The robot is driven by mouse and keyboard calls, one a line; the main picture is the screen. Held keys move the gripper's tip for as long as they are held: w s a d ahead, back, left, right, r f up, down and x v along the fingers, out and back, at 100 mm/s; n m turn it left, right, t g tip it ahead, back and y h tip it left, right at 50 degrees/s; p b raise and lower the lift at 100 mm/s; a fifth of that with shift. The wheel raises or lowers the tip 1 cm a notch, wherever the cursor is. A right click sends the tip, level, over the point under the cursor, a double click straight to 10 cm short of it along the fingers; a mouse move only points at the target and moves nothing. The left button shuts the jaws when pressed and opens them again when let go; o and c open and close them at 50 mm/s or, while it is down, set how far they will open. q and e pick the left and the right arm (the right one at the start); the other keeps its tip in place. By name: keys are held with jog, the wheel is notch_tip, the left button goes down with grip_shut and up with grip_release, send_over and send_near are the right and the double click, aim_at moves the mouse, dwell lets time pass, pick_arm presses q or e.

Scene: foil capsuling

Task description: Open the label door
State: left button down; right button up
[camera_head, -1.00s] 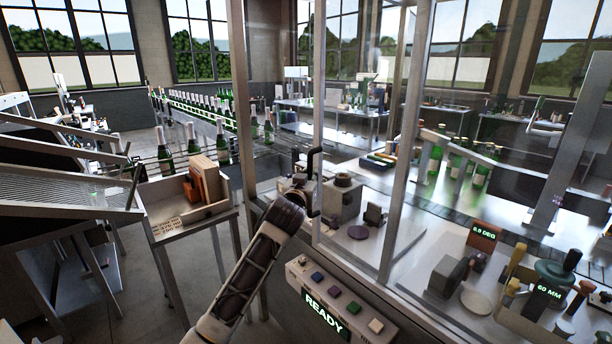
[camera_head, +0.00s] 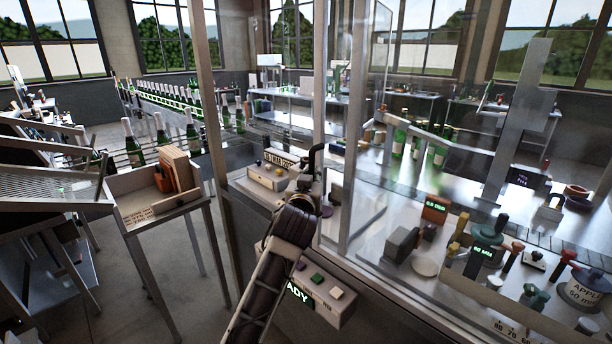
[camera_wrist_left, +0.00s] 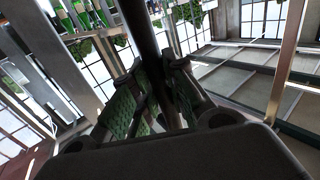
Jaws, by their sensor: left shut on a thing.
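The label door (camera_head: 333,110) is a clear glass panel with a metal edge post in the middle of the head view. A black bar handle (camera_head: 313,160) stands out from that post. My left gripper (camera_head: 303,188) is shut on the handle, low on the door; its fingertips are partly hidden in the head view. In the left wrist view, the dark handle (camera_wrist_left: 140,28) runs between the green-padded fingers (camera_wrist_left: 153,88). There is a gap between the left frame post (camera_head: 207,110) and the door's edge. My right gripper is not in view.
A button console (camera_head: 325,292) is just right of my left forearm. A labelled box (camera_head: 268,177) shows through the gap. A wooden tray stand (camera_head: 150,215) is at left. The machine table (camera_head: 390,225), with knobs and bottles, lies behind glass at right.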

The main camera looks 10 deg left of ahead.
pick_arm(q)
jog(key=shift+d, duration=0.1)
jog(key=c, duration=1.4)
grip_release()
jog(key=shift+s, duration=0.15)
jog(key=shift+s+a, duration=0.15)
jog(key=shift+s, duration=1.8)
jog(key=shift+s+a, duration=0.15)
jog(key=shift+s, duration=1.85)
jog(key=shift+s+a, duration=0.15)
jog(key=shift+s, duration=1.8)
jog(key=shift+f, duration=0.1)
